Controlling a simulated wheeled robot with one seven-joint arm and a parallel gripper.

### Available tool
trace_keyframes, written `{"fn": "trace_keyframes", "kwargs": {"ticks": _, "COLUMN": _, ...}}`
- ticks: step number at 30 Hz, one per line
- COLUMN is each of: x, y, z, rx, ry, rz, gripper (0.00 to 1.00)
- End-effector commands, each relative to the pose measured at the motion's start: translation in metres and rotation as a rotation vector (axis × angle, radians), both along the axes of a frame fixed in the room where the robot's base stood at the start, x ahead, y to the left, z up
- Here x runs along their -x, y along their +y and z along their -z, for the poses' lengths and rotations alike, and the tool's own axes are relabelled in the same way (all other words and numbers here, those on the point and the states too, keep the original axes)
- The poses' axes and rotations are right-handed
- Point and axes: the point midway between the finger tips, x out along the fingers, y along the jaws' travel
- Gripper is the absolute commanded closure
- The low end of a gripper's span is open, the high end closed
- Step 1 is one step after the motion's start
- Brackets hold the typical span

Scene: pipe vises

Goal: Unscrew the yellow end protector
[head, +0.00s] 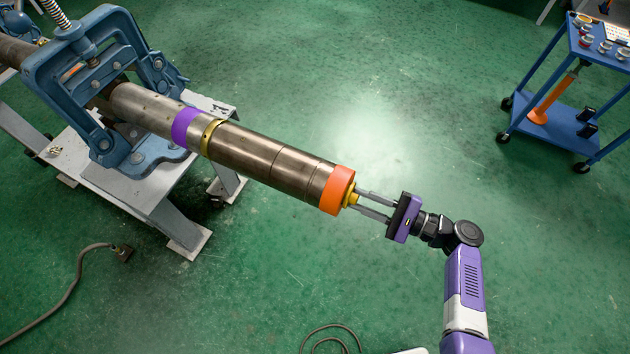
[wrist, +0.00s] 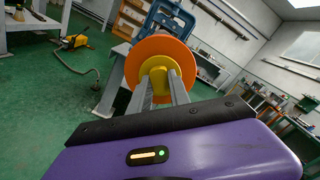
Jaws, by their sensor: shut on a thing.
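A steel pipe (head: 255,152) runs out from a blue pipe vise (head: 95,75), with a purple band, a brass-coloured ring and an orange collar (head: 336,190) at its free end. The yellow end protector (head: 352,197) sits at that end, inside the orange collar; it also shows in the wrist view (wrist: 157,74) in front of the orange disc (wrist: 192,55). My gripper (head: 360,201) is in line with the pipe, its two long fingers shut on the yellow end protector. The fingers (wrist: 160,84) cover part of it in the wrist view.
The vise stands on a grey bench (head: 165,205) at left. A blue cart (head: 572,130) with small parts on top and an orange tool on its lower shelf stands at upper right. Cables lie on the green floor. The floor around my arm is mostly clear.

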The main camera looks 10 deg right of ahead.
Motion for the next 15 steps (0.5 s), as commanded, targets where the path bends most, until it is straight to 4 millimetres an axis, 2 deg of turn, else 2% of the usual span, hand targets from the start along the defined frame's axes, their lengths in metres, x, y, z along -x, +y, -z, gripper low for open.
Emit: {"fn": "trace_keyframes", "kwargs": {"ticks": 15, "x": 0.0008, "y": 0.0009, "z": 0.0035, "rx": 0.166, "ry": -0.225, "rz": -0.003, "gripper": 1.0}}
